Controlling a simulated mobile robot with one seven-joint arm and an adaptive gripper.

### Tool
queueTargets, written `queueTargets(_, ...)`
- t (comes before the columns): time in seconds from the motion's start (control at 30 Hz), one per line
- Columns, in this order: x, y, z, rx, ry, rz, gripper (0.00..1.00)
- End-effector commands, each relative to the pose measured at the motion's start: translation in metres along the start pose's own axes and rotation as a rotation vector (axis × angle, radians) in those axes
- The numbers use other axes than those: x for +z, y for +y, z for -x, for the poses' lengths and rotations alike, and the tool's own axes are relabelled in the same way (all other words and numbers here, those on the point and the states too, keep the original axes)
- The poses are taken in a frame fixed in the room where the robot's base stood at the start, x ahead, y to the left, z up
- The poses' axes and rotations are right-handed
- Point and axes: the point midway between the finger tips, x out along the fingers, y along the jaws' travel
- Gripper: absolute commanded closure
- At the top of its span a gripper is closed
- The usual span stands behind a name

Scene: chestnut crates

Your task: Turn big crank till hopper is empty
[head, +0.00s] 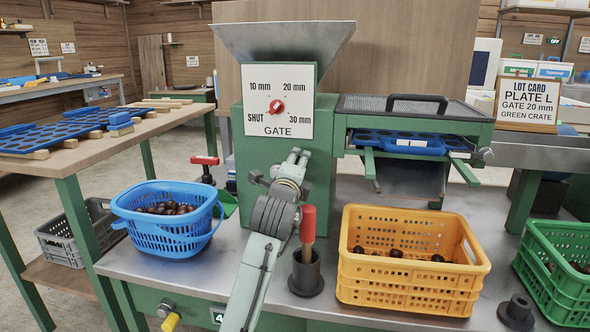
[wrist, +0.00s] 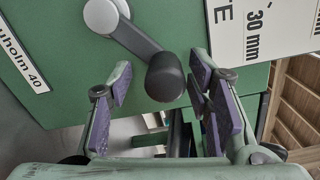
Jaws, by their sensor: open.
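The grey metal hopper (head: 283,45) sits on top of the green machine; its inside is hidden from this angle. Below it is the white gate plate (head: 300,75) with a red dial (head: 277,106); its exact setting is hard to read. In the wrist view a crank with a grey hub (wrist: 101,17), dark arm (wrist: 135,40) and black knob (wrist: 165,76) is on the green front. My gripper (head: 278,167) hides it in the head view. My gripper is open, with the knob between its purple-padded fingers (wrist: 160,92); I cannot tell whether they touch.
A blue basket (head: 166,238) of chestnuts stands left; a yellow crate (head: 410,290) with a few stands right. A green crate (head: 560,270) is at the far right. A red-handled tool (head: 308,222) stands in a dark cup (head: 305,275) close to my arm. A card (head: 527,100) reads "GATE 20 mm, GREEN CRATE".

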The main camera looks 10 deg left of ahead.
Motion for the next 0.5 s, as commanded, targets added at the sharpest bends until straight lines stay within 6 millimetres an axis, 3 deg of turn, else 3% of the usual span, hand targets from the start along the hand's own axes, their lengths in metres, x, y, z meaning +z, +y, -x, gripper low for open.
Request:
queueTargets(0.17, 0.001, 0.000, 0.018, -0.002, -0.001, 0.001, 0.54)
queueTargets(0.5, 0.001, 0.000, 0.088, -0.002, -0.002, 0.000, 0.54)
